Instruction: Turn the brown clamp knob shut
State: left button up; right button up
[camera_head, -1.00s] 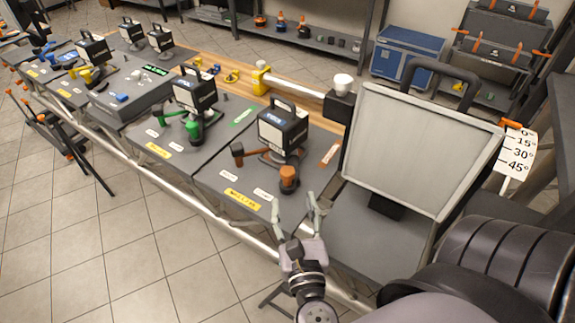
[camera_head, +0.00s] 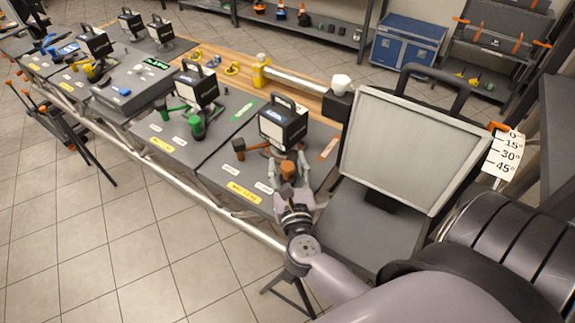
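The brown clamp knob (camera_head: 287,169) stands at the front of the brown clamp, below a black-and-white box lamp (camera_head: 283,125) with a handle. The clamp's brown side lever (camera_head: 240,148) points left. My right gripper (camera_head: 290,178) reaches up from the bottom of the picture. Its fingers are apart, one on each side of the knob. I cannot tell whether the fingertips touch it. My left gripper is not in view.
A large framed panel (camera_head: 412,148) with a black handle stands close at the right. A green clamp (camera_head: 194,122) with its own lamp sits to the left. A yellow label (camera_head: 243,192) lies on the bench front edge. Free floor lies at the lower left.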

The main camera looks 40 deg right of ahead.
grip_shut()
dwell(0.4)
